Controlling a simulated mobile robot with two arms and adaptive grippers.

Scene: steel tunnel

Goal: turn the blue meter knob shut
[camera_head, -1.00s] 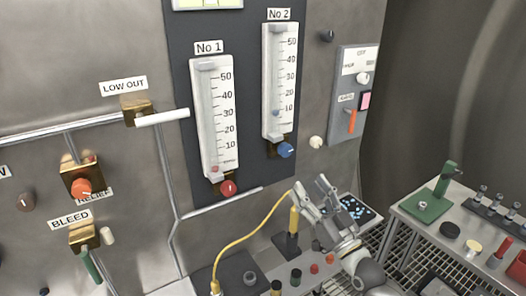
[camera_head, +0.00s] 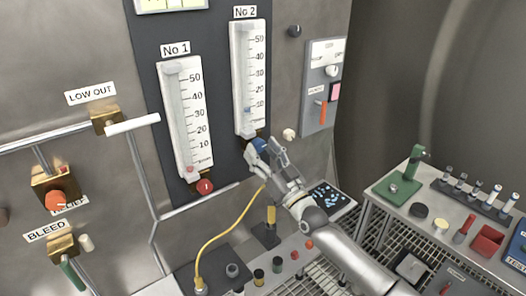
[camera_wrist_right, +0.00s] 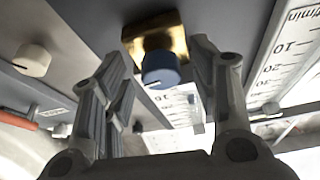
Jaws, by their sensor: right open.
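The blue meter knob (camera_head: 259,144) sits at the foot of the No 2 meter (camera_head: 250,75), partly hidden by my right gripper (camera_head: 263,154). In the right wrist view the round blue knob (camera_wrist_right: 161,70) stands out from a brass block (camera_wrist_right: 155,34). The fingers of my right gripper (camera_wrist_right: 160,62) are open, one on each side of the knob. A gap shows on both sides, so I see no grip on it. The bluish float (camera_head: 246,109) in the No 2 tube is near 10. My left gripper is not in view.
The No 1 meter (camera_head: 185,115) with its red knob (camera_head: 204,187) is to the left. A cream knob (camera_head: 289,134) and a switch box (camera_head: 323,85) are to the right. A yellow cable (camera_head: 222,236) rises from the bench below. A side table (camera_head: 440,205) stands at right.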

